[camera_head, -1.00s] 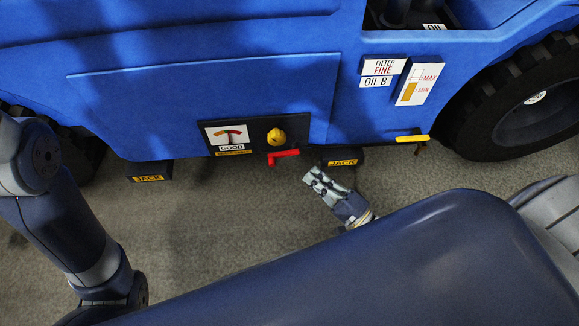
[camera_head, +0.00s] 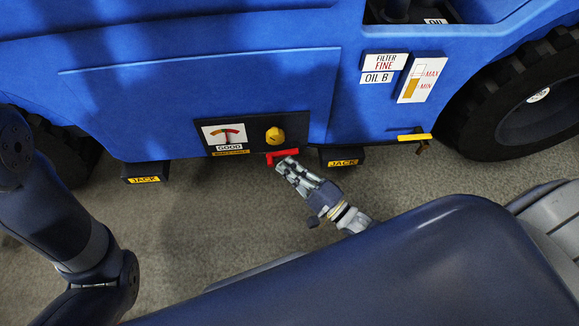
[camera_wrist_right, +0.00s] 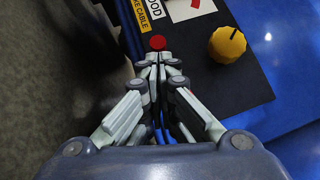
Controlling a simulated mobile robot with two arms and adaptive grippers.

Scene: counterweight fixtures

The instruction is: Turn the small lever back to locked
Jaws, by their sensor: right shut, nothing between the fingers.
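The small red lever (camera_head: 283,153) sticks out at the lower edge of the dark panel (camera_head: 293,125) on the blue vehicle, below the yellow knob (camera_head: 275,135). In the wrist view a round red end of the lever (camera_wrist_right: 158,43) shows just beyond my fingertips. My right gripper (camera_head: 285,165) is shut and empty, its fingertips close below the lever; I cannot tell whether they touch it. In the wrist view the closed fingers (camera_wrist_right: 158,60) point at the red end. My left arm shows at the left, but its gripper is out of view.
A gauge reading GOOD (camera_head: 225,134) sits left of the knob, which also shows in the wrist view (camera_wrist_right: 227,43). JACK blocks stand left (camera_head: 146,172) and right (camera_head: 341,157) under the vehicle. A yellow handle (camera_head: 414,137) is further right. The floor below is clear.

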